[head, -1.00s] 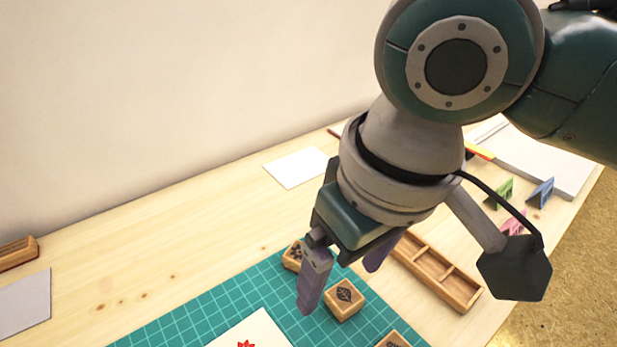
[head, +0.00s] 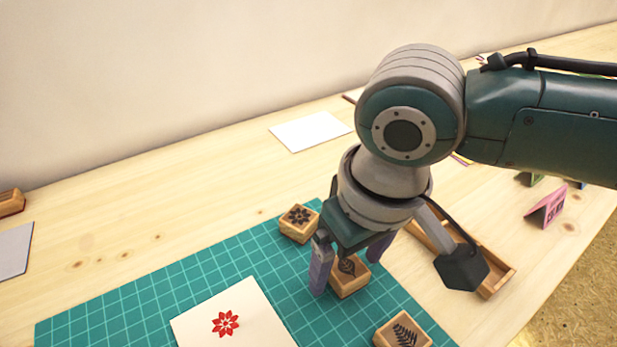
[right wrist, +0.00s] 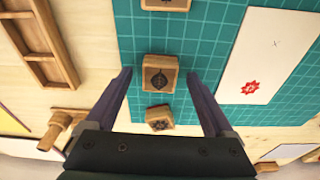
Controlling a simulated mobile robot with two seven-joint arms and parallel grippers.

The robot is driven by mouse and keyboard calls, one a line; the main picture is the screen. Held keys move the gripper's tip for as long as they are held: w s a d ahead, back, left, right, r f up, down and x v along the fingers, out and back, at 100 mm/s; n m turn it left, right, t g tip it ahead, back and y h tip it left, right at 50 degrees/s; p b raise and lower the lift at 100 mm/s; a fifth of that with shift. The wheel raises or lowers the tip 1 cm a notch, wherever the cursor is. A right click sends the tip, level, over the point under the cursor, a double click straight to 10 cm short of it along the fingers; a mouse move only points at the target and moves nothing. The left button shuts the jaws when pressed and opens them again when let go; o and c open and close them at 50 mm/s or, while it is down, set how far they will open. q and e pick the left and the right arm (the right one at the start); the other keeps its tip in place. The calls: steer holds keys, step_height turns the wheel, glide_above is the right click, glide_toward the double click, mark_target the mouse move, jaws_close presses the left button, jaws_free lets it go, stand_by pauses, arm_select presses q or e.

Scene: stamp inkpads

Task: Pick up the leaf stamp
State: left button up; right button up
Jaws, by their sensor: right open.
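The leaf stamp (head: 348,284) is a small wooden block with a dark leaf on top, lying on the green cutting mat (head: 130,305). In the right wrist view the leaf stamp (right wrist: 160,74) sits between the tips of my right gripper (right wrist: 159,76), with a gap on each side. In the head view my right gripper (head: 346,274) points down, open and empty, its fingers on either side of the stamp. The gripper partly hides the stamp there. I cannot tell exactly how low the fingertips are. My left gripper is not in view.
A flower stamp (head: 299,222) stands behind the leaf stamp and a fern stamp (head: 402,332) in front. A card with a red flower print (head: 226,322) lies to the left. A wooden compartment tray (head: 497,283) is at right, partly behind my arm.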

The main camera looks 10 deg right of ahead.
steer(key=shift+c, duration=0.4)
jaws_close()
stand_by(0.4)
